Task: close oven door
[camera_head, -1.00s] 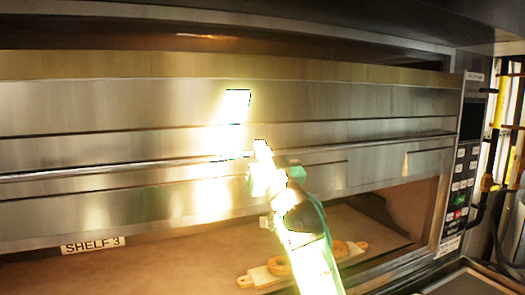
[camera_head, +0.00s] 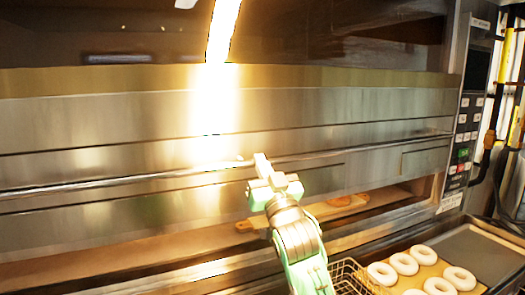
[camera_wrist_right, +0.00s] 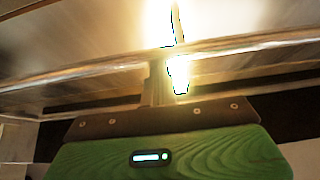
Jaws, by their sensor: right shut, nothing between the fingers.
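The steel oven door (camera_head: 120,120) spans the view, with a long horizontal handle bar (camera_head: 100,182) along it. Its lower edge hangs above a narrow gap, so the oven is partly open. My right gripper (camera_head: 261,160) is shut and empty, with its tip at the handle bar. In the right wrist view, its fingers (camera_wrist_right: 158,85) reach up to the bar (camera_wrist_right: 90,74); whether they touch it I cannot tell. Bright glare covers part of the door there. My left gripper is not in view.
Inside the gap lies a wooden board (camera_head: 372,194) with a bagel on it. Below right, a tray (camera_head: 478,252) holds several pale bagel rings beside a wire basket (camera_head: 347,272). A control panel (camera_head: 467,140) is at right.

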